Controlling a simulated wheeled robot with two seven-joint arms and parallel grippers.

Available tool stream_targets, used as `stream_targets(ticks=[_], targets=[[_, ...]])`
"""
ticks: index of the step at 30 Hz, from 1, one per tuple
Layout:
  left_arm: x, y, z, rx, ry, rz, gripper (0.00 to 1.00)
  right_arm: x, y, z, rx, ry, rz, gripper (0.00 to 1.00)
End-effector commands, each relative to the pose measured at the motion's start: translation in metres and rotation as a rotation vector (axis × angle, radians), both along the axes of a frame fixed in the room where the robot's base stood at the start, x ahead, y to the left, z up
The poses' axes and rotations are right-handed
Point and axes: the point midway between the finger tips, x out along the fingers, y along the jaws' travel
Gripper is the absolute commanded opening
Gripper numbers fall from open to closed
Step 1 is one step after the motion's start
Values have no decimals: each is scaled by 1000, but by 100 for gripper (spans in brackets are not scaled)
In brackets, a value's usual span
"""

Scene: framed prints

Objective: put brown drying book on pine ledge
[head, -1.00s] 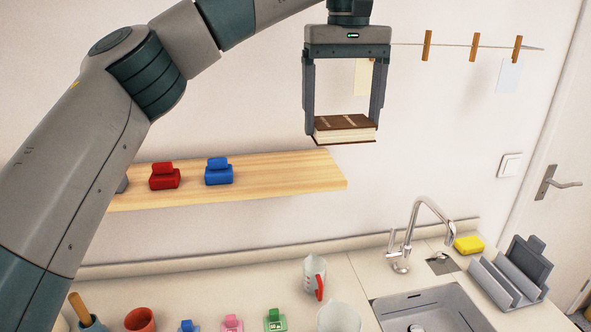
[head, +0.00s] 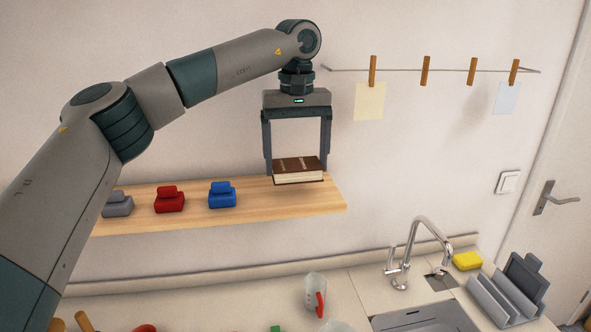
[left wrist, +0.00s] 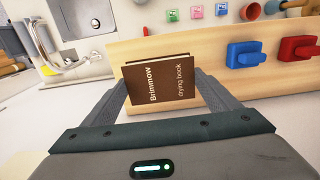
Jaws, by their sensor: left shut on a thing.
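The brown drying book (head: 298,170) lies flat between the fingers of my left gripper (head: 297,172), which is shut on it. In the left wrist view the book (left wrist: 160,82) shows its brown cover with the words "drying book", between the two fingers (left wrist: 163,90). The pine ledge (head: 262,201) is fixed to the wall; the book is over its right part, at or just above the top. I cannot tell whether it touches the wood. My right gripper is not in view.
On the ledge, left of the book, sit a blue (head: 222,194), a red (head: 169,199) and a grey (head: 117,204) clip-like object. A line with pegs (head: 426,71) and paper sheets hangs to the right. Below are a counter with a sink (head: 425,318), tap (head: 418,245) and jug (head: 316,292).

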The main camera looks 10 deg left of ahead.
Motion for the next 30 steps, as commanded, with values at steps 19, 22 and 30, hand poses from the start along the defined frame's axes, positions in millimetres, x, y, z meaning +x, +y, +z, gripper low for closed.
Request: stream_targets(ticks=[19, 22, 30], targets=[[1, 3, -23, 0, 1, 0, 47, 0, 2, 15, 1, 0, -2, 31], [1, 2, -35, -1, 1, 0, 47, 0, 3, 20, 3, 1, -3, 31], [1, 2, -41, -1, -2, 1, 47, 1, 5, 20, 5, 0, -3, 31]])
